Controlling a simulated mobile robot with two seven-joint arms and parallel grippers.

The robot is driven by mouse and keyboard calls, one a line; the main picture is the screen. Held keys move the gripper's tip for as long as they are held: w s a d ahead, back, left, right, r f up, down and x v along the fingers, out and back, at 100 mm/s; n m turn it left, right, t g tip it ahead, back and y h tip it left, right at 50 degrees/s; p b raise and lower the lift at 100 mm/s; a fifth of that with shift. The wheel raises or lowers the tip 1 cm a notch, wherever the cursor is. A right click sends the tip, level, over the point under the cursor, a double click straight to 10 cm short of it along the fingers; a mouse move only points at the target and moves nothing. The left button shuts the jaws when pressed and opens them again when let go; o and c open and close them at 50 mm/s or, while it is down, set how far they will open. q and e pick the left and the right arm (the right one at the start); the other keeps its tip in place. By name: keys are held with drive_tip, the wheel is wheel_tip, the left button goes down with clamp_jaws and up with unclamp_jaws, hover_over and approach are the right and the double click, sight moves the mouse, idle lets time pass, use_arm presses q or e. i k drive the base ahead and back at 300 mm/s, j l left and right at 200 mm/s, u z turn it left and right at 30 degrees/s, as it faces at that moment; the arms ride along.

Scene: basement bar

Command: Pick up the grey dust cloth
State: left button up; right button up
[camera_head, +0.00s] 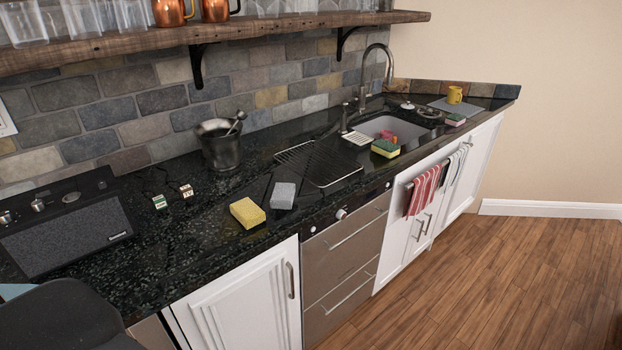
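The grey dust cloth (283,195) appears as a small, thick, folded grey block lying flat on the black stone counter (205,240), near its front edge. A yellow block-shaped cloth or sponge (247,212) lies just left of it, with a small gap between them. Neither of my grippers is in view.
A wire rack (319,163) lies right behind the grey cloth. A dark mortar (219,147) stands behind to the left, with two small labelled blocks (159,202) nearer the speaker (65,225). A sink (400,127) and sponge (385,148) are farther right. The floor (475,265) is clear.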

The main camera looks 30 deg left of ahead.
sight(282, 193)
drive_tip(key=i, duration=0.5)
drive_tip(key=u, duration=1.15)
